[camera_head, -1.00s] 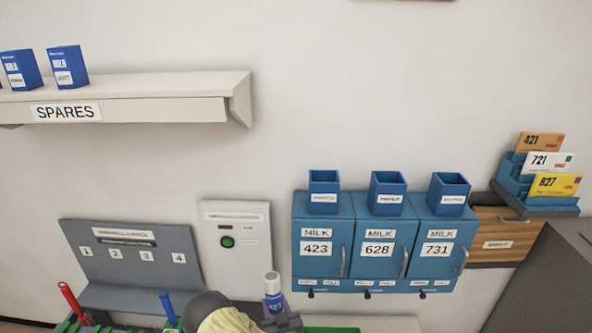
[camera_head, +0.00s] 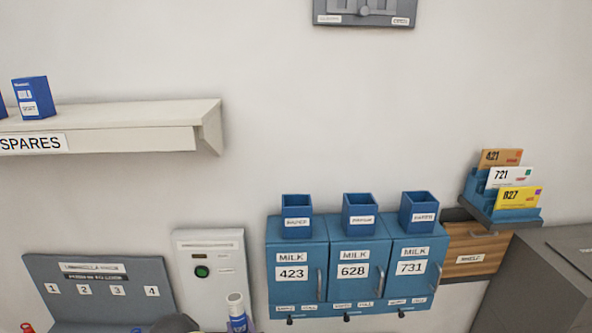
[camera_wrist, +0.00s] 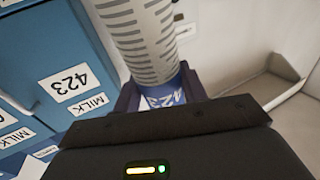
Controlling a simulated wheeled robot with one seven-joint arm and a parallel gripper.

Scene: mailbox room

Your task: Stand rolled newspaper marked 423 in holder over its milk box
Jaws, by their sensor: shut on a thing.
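My gripper is shut on the rolled newspaper; in the wrist view the grey-striped roll (camera_wrist: 138,35) with a blue, partly hidden numbered band rises from between the jaws (camera_wrist: 160,92). In the head view the roll's white and blue top (camera_head: 237,312) shows at the bottom edge, below and left of the milk boxes. The milk box marked 423 (camera_head: 293,258) is the leftmost of three, with an empty-looking open blue holder (camera_head: 296,215) on top. Its 423 label (camera_wrist: 69,83) also shows at the left of the wrist view.
Milk boxes 628 (camera_head: 353,257) and 731 (camera_head: 411,255) adjoin on the right, each with a holder above. A spares shelf (camera_head: 120,125) juts out at upper left. A card rack (camera_head: 505,205) stands at right.

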